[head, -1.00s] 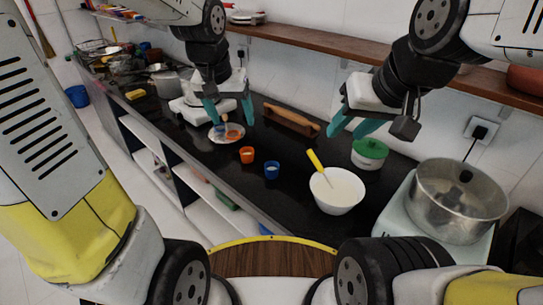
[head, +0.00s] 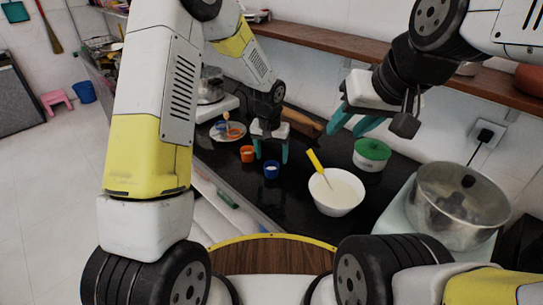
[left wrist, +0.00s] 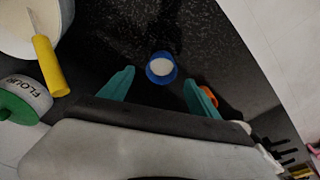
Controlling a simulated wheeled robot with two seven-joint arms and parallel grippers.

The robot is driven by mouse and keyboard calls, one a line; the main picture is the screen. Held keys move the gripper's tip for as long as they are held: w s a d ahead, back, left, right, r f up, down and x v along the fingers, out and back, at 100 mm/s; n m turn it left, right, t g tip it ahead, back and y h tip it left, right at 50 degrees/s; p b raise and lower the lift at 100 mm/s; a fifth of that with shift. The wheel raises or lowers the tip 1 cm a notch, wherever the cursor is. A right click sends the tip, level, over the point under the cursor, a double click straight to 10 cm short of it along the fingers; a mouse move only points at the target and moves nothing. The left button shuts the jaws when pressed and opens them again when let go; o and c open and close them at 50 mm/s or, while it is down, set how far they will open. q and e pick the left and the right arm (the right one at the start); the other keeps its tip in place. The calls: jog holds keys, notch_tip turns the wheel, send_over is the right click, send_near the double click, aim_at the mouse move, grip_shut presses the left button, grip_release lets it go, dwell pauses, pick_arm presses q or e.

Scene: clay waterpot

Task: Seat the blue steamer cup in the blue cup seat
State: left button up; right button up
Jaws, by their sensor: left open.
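The blue steamer cup (head: 271,170) stands upright on the black counter with pale contents in it. It also shows in the left wrist view (left wrist: 161,68). My left gripper (head: 271,155) is open above and behind it, fingers pointing down. In the left wrist view the cup lies just beyond the gap between the open fingertips (left wrist: 159,78), with nothing gripped. A pale plate (head: 214,136) at the back left carries small blue and orange pieces; the blue one (head: 221,126) may be the cup seat, but it is too small to tell. My right gripper (head: 355,122) hangs open and empty at the right.
An orange cup (head: 247,153) stands close left of the blue cup. A white bowl (head: 335,197) with a yellow-handled tool stands to the right. A green-lidded flour tub (head: 371,153) and a steel pot (head: 461,205) stand farther right. A wooden rolling pin (head: 301,121) lies behind.

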aim_at(271, 162)
pick_arm(q)
jog(key=f, duration=0.4)
jog(key=shift+w+f, duration=0.1)
jog(key=shift+w, duration=0.2)
jog(key=c, duration=1.4)
